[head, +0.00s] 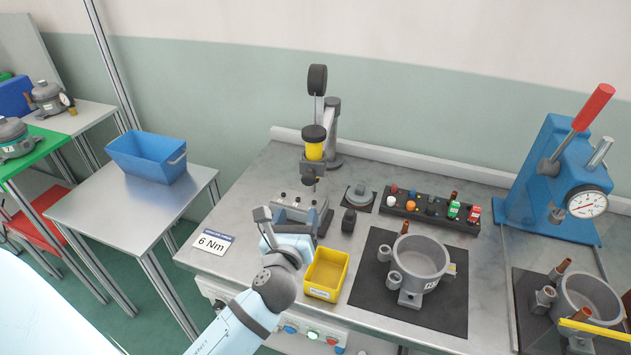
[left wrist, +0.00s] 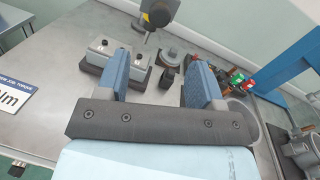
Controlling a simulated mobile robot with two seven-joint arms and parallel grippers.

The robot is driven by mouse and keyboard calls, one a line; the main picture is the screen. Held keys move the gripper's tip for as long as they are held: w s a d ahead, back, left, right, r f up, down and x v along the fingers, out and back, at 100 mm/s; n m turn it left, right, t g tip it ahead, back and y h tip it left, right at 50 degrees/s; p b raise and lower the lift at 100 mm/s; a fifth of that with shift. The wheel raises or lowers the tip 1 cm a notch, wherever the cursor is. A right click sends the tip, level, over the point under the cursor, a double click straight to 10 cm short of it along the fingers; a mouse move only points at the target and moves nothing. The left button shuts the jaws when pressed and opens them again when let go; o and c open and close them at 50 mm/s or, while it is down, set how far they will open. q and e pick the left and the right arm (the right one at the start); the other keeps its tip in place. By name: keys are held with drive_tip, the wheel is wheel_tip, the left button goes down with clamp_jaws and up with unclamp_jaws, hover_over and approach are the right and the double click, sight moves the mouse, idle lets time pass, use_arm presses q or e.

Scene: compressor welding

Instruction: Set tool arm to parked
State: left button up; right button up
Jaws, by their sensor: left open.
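The tool arm (head: 333,115) stands at the back of the steel bench, a jointed grey arm with a round dark pad at its top. Its yellow and black tool (head: 314,148) hangs upright above a grey block with several knobs (head: 297,212). The tool's lower end also shows at the top of the left wrist view (left wrist: 160,12). My left gripper (head: 284,230) is in front of the block and below the tool, its blue fingers (left wrist: 160,75) apart with nothing between them. It is clear of the tool. My right gripper is not in view.
A yellow bin (head: 326,272) stands close right of my left gripper. A grey compressor housing (head: 420,257) sits on a dark mat. A rack of coloured parts (head: 430,210) and a blue press (head: 560,175) are farther right. A "6 Nm" card (head: 213,243) lies at left.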

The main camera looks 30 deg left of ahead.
sight(308, 183)
use_arm(q)
drive_tip(key=p+x, duration=0.1)
drive_tip(key=x, duration=1.1)
drive_tip(key=shift+p, duration=0.3)
drive_tip(key=shift+w+a, duration=0.2)
drive_tip(key=shift+w, duration=0.35)
